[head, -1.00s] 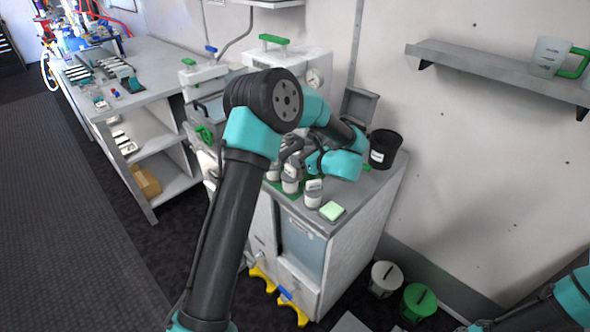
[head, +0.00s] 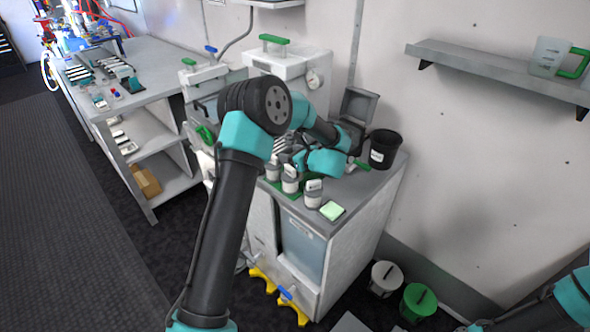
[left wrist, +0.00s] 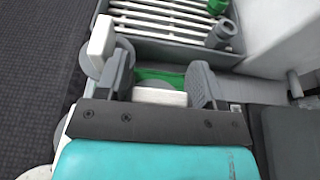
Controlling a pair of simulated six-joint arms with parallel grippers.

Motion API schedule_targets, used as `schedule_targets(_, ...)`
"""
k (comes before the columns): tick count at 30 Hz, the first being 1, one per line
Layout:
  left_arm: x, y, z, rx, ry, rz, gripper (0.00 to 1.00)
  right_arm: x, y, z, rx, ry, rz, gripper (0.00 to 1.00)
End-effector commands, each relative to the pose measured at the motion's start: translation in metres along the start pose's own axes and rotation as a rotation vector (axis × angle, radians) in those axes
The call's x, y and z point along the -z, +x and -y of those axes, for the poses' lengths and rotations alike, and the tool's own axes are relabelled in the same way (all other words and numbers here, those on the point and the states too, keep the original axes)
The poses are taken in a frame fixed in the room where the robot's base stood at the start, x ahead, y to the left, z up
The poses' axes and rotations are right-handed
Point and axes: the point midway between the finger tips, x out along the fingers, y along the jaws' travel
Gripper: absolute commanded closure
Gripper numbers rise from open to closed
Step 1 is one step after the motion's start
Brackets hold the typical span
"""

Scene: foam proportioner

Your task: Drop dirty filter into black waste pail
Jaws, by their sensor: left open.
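The black waste pail (head: 384,149) stands upright at the back right corner of the grey counter in the head view. My left gripper (head: 299,160) is low over the counter, left of the pail and behind a row of white canisters with grey lids (head: 290,181). In the left wrist view my left gripper (left wrist: 160,82) is open. A white block-shaped part (left wrist: 160,97) shows between its fingers, with a green surface beyond; I cannot tell whether it touches them. I cannot tell which thing is the dirty filter. My right gripper is out of view.
A pale green pad (head: 332,210) lies at the counter's front edge. A grey open-lidded box (head: 357,108) stands behind my left wrist. In the left wrist view a slatted grey rack (left wrist: 175,20) lies beyond the fingers. White and green lidded buckets (head: 418,301) stand on the floor.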

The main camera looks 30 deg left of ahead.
Motion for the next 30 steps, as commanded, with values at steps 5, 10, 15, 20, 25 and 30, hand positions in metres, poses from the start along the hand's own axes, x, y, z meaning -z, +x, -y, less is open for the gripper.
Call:
schedule_targets(5, -0.0001, -0.0001, 0.0002, 0.001, 0.0, 0.0, 0.38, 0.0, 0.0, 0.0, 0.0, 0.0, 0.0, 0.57)
schedule_targets(10, -0.0001, -0.0002, 0.0002, 0.0, 0.0, 0.0, 0.38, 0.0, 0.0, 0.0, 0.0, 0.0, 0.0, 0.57)
schedule_targets(15, -0.0001, -0.0002, 0.0001, 0.0, 0.0, 0.0, 0.46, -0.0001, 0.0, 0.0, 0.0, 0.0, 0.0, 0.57)
schedule_targets(20, -0.0001, -0.0002, 0.0001, 0.0, 0.0, 0.0, 0.61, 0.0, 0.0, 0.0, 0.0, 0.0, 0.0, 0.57)
schedule_targets(25, -0.0001, -0.0003, 0.0001, 0.0, 0.0, 0.0, 0.78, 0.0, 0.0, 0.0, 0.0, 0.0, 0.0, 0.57)
schedule_targets(30, -0.0002, -0.0003, 0.0002, 0.0, 0.0, 0.0, 0.93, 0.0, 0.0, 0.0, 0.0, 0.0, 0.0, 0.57)
